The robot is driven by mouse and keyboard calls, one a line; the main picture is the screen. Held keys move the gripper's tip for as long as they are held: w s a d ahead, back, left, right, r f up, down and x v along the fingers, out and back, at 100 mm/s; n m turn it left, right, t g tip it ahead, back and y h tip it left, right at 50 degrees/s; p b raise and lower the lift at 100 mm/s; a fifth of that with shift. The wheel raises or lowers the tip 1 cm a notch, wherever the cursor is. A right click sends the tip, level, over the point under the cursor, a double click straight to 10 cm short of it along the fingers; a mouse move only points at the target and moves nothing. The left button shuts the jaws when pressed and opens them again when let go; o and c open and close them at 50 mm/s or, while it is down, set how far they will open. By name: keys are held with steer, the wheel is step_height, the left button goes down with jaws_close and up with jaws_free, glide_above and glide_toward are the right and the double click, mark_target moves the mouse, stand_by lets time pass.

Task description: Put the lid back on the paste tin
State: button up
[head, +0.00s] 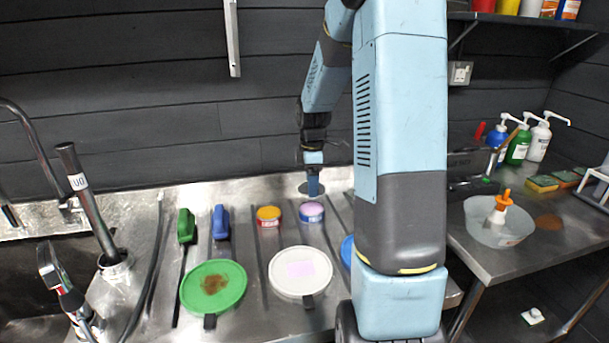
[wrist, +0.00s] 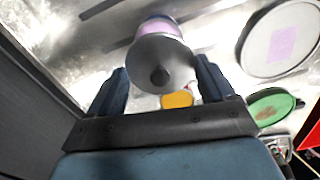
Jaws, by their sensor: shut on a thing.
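My gripper (head: 313,184) is shut on a grey round lid (head: 304,188) with a dark knob and holds it above the steel worktop. In the wrist view the lid (wrist: 150,52) lies between the two fingers of my gripper (wrist: 161,68), its knob toward the camera. An open blue tin (head: 312,212) with lilac paste stands just below in the head view. In the wrist view this tin (wrist: 158,22) shows partly behind the lid. A second open tin (head: 268,217), red and yellow, stands to its left. I cannot tell the exact gap between lid and tin.
Green (head: 213,287) and white (head: 300,272) round boards lie in front of the tins; a blue one is mostly hidden by my arm. Green (head: 186,226) and blue (head: 220,222) brushes lie left. A sink and taps are far left. A bowl (head: 498,222) stands right.

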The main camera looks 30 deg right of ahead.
steer(key=shift+d+f, duration=0.25)
steer(key=shift+f, duration=0.05)
steer(key=shift+a+f, duration=0.2)
steer(key=shift+f, duration=2.7)
steer(key=shift+r, duration=0.25)
steer(key=shift+f, duration=0.2)
steer(key=o, duration=0.9)
steer(key=shift+c, duration=0.2)
steer(key=shift+r, duration=0.2)
steer(key=shift+r, duration=3.35)
